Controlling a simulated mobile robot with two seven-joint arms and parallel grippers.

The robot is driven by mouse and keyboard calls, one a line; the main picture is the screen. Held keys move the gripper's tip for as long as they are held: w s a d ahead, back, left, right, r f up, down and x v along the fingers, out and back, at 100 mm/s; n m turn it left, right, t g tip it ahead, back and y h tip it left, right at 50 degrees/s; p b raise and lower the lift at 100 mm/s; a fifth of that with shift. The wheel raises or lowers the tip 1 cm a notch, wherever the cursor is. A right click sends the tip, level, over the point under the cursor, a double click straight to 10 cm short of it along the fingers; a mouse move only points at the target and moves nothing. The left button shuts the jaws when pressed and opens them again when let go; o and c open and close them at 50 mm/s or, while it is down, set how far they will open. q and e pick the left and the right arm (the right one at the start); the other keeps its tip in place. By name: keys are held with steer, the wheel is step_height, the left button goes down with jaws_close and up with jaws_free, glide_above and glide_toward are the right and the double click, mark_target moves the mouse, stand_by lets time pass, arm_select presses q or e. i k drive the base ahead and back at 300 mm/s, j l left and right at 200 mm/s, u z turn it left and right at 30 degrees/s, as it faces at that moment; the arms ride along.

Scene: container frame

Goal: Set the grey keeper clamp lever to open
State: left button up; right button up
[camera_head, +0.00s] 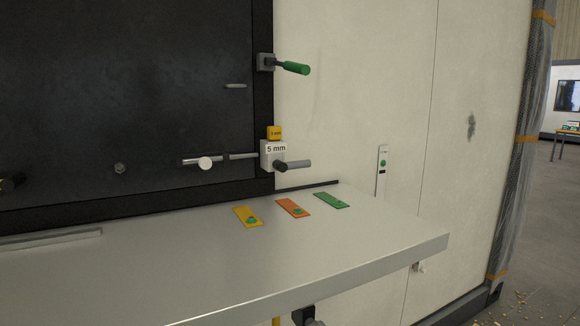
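The grey keeper clamp lever (295,164) is on the right edge of the dark panel, just above the shelf. I cannot tell from the handle alone whether the lever is open or shut. Neither gripper shows clearly in the head view.
A green-handled lever (296,68) sits higher on the same edge. A dark object (305,315) shows partly below the shelf edge.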

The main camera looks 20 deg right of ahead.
mark_target(278, 166)
steer(key=i+l+u, duration=0.1)
steer(key=l+u, duration=0.15)
steer(key=u, duration=0.25)
steer(key=l+u, duration=0.25)
steer(key=u, duration=0.2)
steer(key=l+u, duration=0.3)
steer(key=u, duration=0.2)
steer(key=k+l+u, duration=0.15)
steer(key=l, duration=0.3)
steer(key=l+u, duration=0.1)
steer(key=l, duration=0.35)
steer(key=k+l+u, duration=0.15)
steer(key=l, duration=0.25)
steer(key=k+l+u, duration=0.15)
steer(key=l, duration=0.3)
steer(key=k+l+u, duration=0.1)
steer(key=l, duration=0.3)
steer(key=k, duration=0.05)
